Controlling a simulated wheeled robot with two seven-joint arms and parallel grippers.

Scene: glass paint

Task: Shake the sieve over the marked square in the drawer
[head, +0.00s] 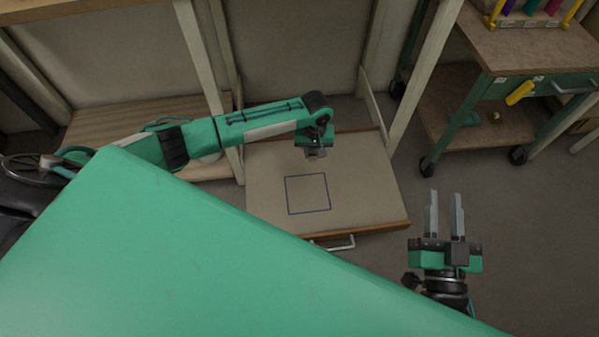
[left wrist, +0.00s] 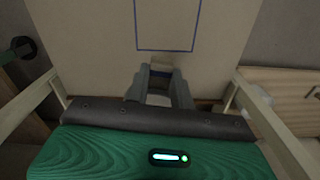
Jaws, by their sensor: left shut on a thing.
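The drawer (head: 362,190) is pulled out, with a blue outlined square (head: 307,194) marked on its pale bottom. The marked square also shows at the top of the left wrist view (left wrist: 168,50). My left gripper (head: 317,154) points down above the drawer, toward the back of the square in the head view. In the left wrist view its fingers (left wrist: 160,70) are close together, with a small pale piece between the tips. I cannot make out a sieve's shape in either view. My right gripper (head: 444,196) is open and empty, right of the drawer.
The drawer has a wooden front edge and a metal handle (head: 335,243). Pale posts (head: 424,70) of a frame stand around it. A green and wood cart (head: 520,60) with coloured items stands at the upper right. Grey floor lies clear between.

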